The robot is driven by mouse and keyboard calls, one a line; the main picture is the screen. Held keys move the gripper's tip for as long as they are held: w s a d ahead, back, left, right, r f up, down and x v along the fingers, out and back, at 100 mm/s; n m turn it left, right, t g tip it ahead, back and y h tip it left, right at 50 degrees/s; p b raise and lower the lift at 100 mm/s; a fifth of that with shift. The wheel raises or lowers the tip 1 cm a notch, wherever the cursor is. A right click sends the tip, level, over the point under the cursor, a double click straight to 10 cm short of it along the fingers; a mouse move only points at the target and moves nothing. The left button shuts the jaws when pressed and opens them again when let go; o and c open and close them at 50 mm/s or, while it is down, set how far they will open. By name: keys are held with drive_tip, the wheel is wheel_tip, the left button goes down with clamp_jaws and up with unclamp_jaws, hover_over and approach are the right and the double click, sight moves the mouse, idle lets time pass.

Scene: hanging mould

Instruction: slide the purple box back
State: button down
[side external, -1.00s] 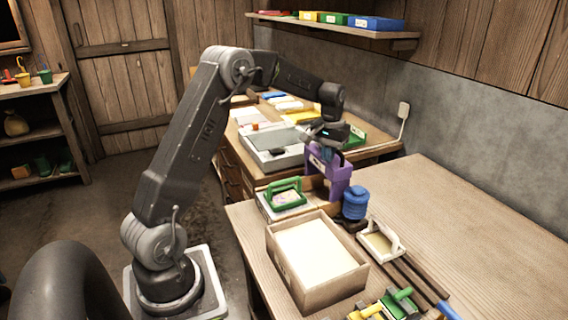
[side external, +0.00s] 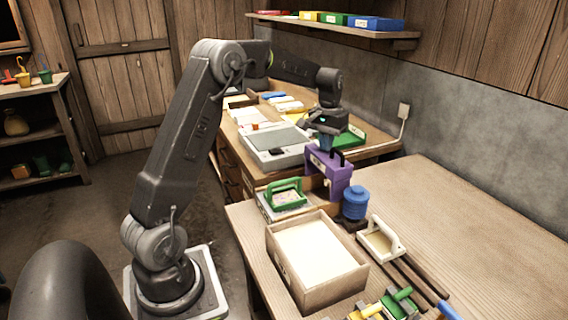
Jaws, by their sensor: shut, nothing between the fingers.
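The purple box (side external: 337,172) with a dark handle stands upright near the far end of the front bench, behind the blue spool-like object (side external: 355,203). My gripper (side external: 322,148) points down at the left of the box's top, close to its handle. The fingers look shut and hold nothing. They partly overlap the box's upper left edge, and I cannot tell whether they touch it.
A wooden tray (side external: 354,279) with pale filling and a green-handled block (side external: 285,193) stand left of the box. A white-handled float (side external: 381,241) lies in front. A grey device (side external: 270,160) is on the farther desk. The bench's right side (side external: 470,225) is clear.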

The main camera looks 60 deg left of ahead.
wheel_tip(320, 180, up, 5)
drive_tip(key=shift+r, duration=0.1)
idle(0.5)
drive_tip(key=s+d+r+m+t, duration=0.2)
drive_tip(key=s+d+r, duration=0.1)
drive_tip(key=s+d, duration=0.4)
drive_tip(key=s+d+r+m+t, duration=0.1)
drive_tip(key=s+d+r, duration=0.35)
drive_tip(key=d, duration=0.35)
drive_tip(key=s+d+f+m+t, duration=0.1)
drive_tip(key=s+d+f, duration=0.2)
drive_tip(key=s, duration=0.4)
drive_tip(key=s+d+f+m+t, duration=0.1)
drive_tip(key=s+d+f+m, duration=0.1)
drive_tip(key=s+d, duration=0.3)
drive_tip(key=shift+s+d+f+t, duration=0.2)
drive_tip(key=shift+s+f+t, duration=0.15)
drive_tip(key=shift+s, duration=0.9)
